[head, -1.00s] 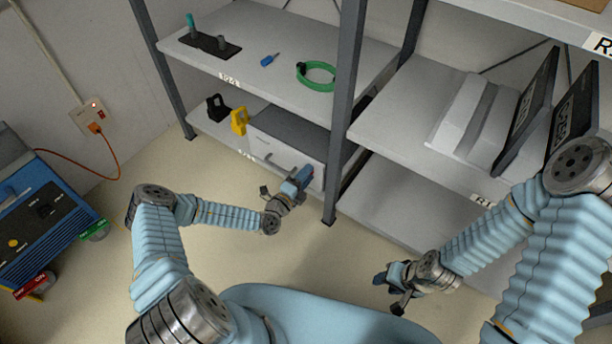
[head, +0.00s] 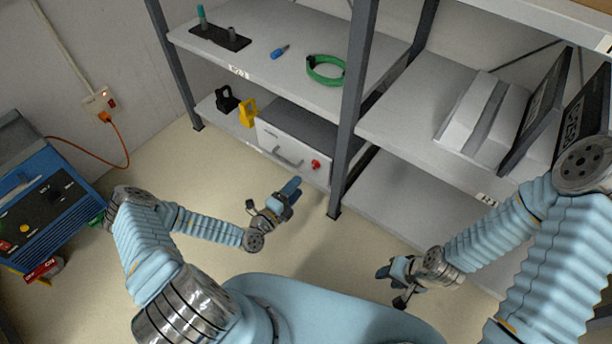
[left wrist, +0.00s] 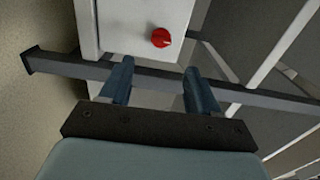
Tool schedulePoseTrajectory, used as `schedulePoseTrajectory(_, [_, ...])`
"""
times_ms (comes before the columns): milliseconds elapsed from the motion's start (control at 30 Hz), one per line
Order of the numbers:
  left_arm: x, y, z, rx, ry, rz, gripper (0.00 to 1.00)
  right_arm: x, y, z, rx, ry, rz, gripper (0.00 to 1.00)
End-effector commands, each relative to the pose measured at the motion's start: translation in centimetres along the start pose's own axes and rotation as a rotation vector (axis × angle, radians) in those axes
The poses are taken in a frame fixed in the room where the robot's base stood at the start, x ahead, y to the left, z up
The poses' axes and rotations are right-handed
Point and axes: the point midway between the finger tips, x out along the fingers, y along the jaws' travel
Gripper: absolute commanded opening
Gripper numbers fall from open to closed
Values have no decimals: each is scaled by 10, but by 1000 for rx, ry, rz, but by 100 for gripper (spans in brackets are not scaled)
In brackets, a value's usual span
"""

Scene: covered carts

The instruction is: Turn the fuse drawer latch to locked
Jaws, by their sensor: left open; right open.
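The fuse drawer is a white-fronted grey box (head: 292,149) on the lower left shelf, with a bar handle (head: 287,157). Its latch is a red knob (head: 316,164) at the right of the front. In the left wrist view the red knob (left wrist: 161,38) shows a pale mark on its face, too small to read. My left gripper (head: 286,194) is open and empty, in front of and below the box, apart from the knob. Its two fingers (left wrist: 158,88) show below the knob in the wrist view. My right gripper (head: 388,283) is open and empty at the lower right, far from the box.
A shelf post (head: 352,120) stands just right of the box. A yellow padlock (head: 248,112) and a black padlock (head: 227,100) sit left of it. The upper shelf holds a green cable coil (head: 326,70) and a blue screwdriver (head: 280,52). The floor before the shelf is clear.

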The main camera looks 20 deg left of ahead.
Motion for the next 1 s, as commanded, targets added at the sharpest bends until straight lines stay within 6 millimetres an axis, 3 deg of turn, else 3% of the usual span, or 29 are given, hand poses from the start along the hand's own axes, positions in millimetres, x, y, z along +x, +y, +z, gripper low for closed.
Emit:
schedulePoseTrajectory(100, [-22, 0, 0, -1, -1, 1, 62, -1, -1, 0, -1, -1, -1, 43])
schedulePoseTrajectory(300, [-40, 0, 0, 0, -1, -1, 62, -1, -1, 0, -1, -1, -1, 43])
schedulePoseTrajectory(867, [-41, 0, -1, 2, 3, -1, 62, -1, -1, 0, -1, -1, -1, 43])
schedulePoseTrajectory(967, [-39, -5, -16, 38, 69, -4, 62, -2, -2, 0, -1, -1, -1, 43])
schedulePoseTrajectory(1000, [-38, -9, -30, 72, 132, -7, 62, -3, -2, 0, -1, -2, -1, 43])
